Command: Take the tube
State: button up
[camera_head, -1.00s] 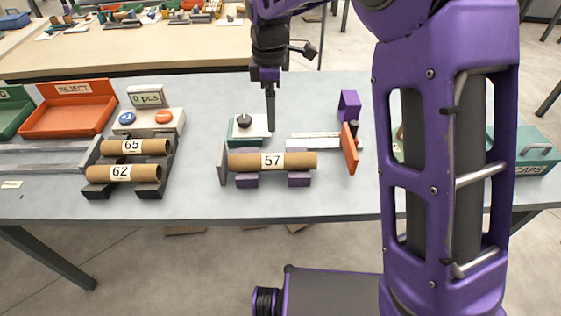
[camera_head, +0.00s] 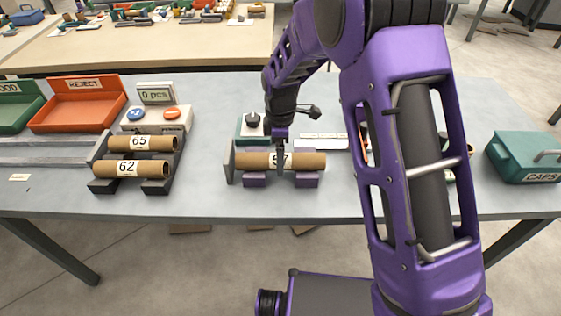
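A brown cardboard tube labelled 57 (camera_head: 310,160) lies level across two purple cradle blocks (camera_head: 254,180) in the middle of the table. A grey end plate (camera_head: 230,162) stands at its left end. My gripper (camera_head: 280,165) points down at the middle of this tube, and its dark fingers cover part of the label. I cannot tell whether the fingers touch the tube or how far apart they are. Two more tubes, labelled 65 (camera_head: 158,144) and 62 (camera_head: 150,170), lie on a dark rack (camera_head: 104,187) to the left.
An orange REJECT tray (camera_head: 80,108) and a green tray (camera_head: 18,113) stand at the back left. A counter box (camera_head: 157,118) with two buttons is behind the rack. A teal CAPS box (camera_head: 525,157) sits at the right. My arm hides the table's right-middle part.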

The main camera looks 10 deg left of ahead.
jog(key=shift+f, duration=0.7)
jog(key=c, duration=1.5)
